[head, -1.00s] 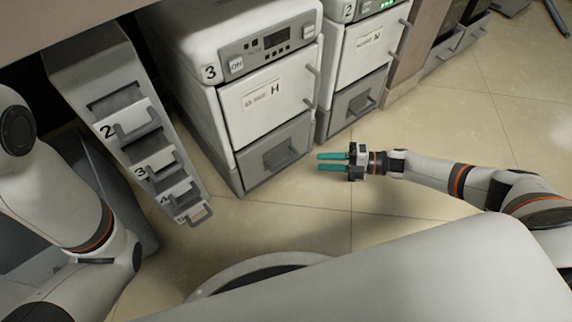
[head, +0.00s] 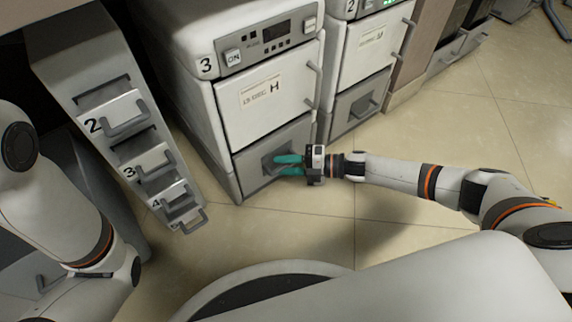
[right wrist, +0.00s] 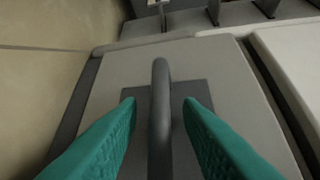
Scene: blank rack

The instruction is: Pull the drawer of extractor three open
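Extractor three (head: 240,85) is the white cabinet marked 3 in the head view. Its grey drawer (head: 247,185) is at the bottom and looks shut. My right gripper (head: 290,166), with teal fingers, is at the front of that drawer. In the right wrist view the dark bar handle (right wrist: 160,115) of the drawer stands between the two open fingers (right wrist: 160,135), with a gap on each side. The fingers do not visibly touch it. In the head view the gripper partly hides the handle. My left gripper is not in view; only my left arm shows.
A rack (head: 95,65) with small handled compartments numbered 2, 3 and 4 leans left of extractor three. Extractor two (head: 365,50) stands close on the right, with its own grey drawer (head: 358,108). The tiled floor (head: 470,130) to the right is clear.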

